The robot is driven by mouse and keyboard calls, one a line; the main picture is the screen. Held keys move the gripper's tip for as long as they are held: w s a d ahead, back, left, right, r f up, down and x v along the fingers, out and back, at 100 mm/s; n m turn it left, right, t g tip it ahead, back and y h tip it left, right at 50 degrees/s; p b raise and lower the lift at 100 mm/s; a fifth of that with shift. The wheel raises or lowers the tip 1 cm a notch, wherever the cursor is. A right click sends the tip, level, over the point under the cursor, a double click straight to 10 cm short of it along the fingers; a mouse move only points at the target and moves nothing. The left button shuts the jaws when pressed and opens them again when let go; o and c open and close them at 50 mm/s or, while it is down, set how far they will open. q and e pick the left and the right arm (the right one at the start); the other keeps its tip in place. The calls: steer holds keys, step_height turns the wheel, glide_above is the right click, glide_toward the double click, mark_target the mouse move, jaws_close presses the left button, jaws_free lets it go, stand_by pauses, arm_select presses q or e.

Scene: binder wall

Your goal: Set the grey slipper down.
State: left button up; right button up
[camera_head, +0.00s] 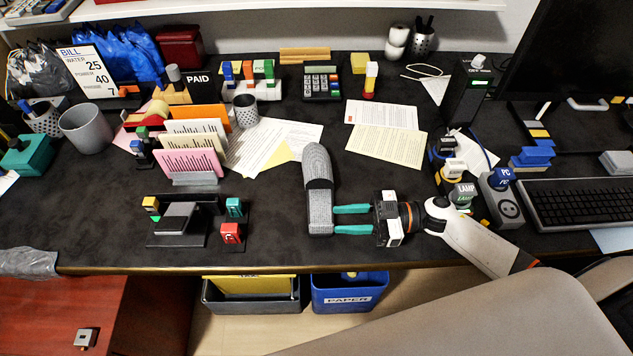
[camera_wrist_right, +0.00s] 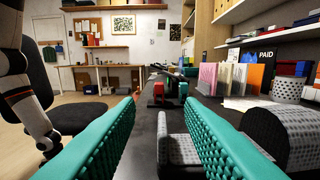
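The grey slipper (camera_head: 318,200) lies on the dark desk (camera_head: 270,218), its rounded toe toward the back and its open heel toward the front edge. My right gripper (camera_head: 336,219) is at the slipper's right side, near the heel, with its two teal fingers apart. In the right wrist view the right gripper (camera_wrist_right: 160,103) is open, with part of the slipper (camera_wrist_right: 180,150) seen past the fingertips. The slipper's toe rises to the right, partly behind one finger. I cannot tell whether a fingertip touches the slipper. My left gripper is out of view.
A black stand with small coloured blocks (camera_head: 174,216) is left of the slipper. A letter holder with a pink card (camera_head: 190,163) and loose papers (camera_head: 262,150) lie behind. Power sockets (camera_head: 503,205) and a keyboard (camera_head: 578,203) are right. Bins (camera_head: 348,297) stand below the front edge.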

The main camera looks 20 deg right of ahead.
mark_target(311, 225)
steer(key=f, duration=0.1)
steer(key=f+b, duration=0.2)
steer(key=shift+w, duration=0.25)
steer(key=b+x, duration=0.1)
steer(key=x, duration=0.6)
steer(key=shift+a, duration=0.3)
steer(key=shift+c, duration=0.4)
jaws_close()
